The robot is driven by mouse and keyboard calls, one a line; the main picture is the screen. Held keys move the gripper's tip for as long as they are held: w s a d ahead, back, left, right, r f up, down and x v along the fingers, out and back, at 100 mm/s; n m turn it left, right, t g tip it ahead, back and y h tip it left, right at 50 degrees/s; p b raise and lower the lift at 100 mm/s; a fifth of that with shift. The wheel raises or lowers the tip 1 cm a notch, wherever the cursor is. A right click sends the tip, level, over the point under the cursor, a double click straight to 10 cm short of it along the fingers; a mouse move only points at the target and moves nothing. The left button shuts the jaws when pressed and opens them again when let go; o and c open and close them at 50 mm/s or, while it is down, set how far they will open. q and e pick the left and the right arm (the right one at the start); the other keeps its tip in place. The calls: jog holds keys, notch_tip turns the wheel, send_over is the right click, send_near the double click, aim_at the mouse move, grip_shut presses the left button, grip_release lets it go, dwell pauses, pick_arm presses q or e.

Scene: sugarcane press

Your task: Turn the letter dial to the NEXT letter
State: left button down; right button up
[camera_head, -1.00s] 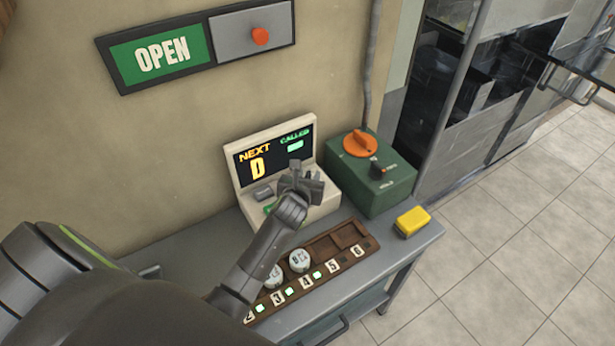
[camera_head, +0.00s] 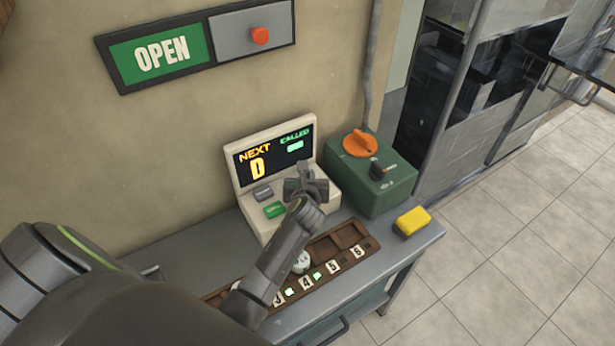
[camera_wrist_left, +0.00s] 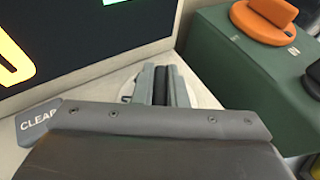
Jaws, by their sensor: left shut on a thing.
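The beige console (camera_head: 318,205) stands against the wall. Its dark screen (camera_head: 262,160) reads NEXT with a yellow D, and CALLED with a short green bar. My left gripper (camera_head: 305,180) is over the right part of the console's sloping top. In the left wrist view its fingers (camera_wrist_left: 163,84) are closed on a dark upright grip, which I take to be that of the letter dial (camera_wrist_left: 207,99). Only a pale round rim of the dial shows around the fingers; its letters are hidden. My right gripper is not in view.
The console also has a grey CLEAR key (camera_wrist_left: 37,122) and a green button (camera_head: 274,210). A green box (camera_head: 385,192) with an orange knob (camera_head: 360,142) stands close on the right. A numbered wooden rack (camera_head: 330,245) and yellow block (camera_head: 412,221) are on the table.

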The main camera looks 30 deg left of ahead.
pick_arm(q)
jog(key=n+g+y, duration=0.4)
jog(key=n+y, duration=0.1)
jog(key=n, duration=0.1)
jog(key=shift+g+y+b, duration=0.3)
jog(key=n+g+y+b, duration=0.1)
jog(key=n+g, duration=0.2)
jog(key=shift+n+g+y, duration=0.4)
jog(key=n+g+b, duration=0.2)
jog(key=n+g, duration=0.1)
jog(key=g, duration=0.1)
jog(key=shift+s+a+f, duration=0.1)
jog(key=shift+f, duration=0.05)
jog(key=shift+s+n+g+b, duration=0.1)
jog(key=shift+n+g+b, duration=1.1)
jog(key=shift+n+g, duration=0.2)
jog(key=c, duration=1.5)
grip_release()
jog(key=shift+o, duration=0.2)
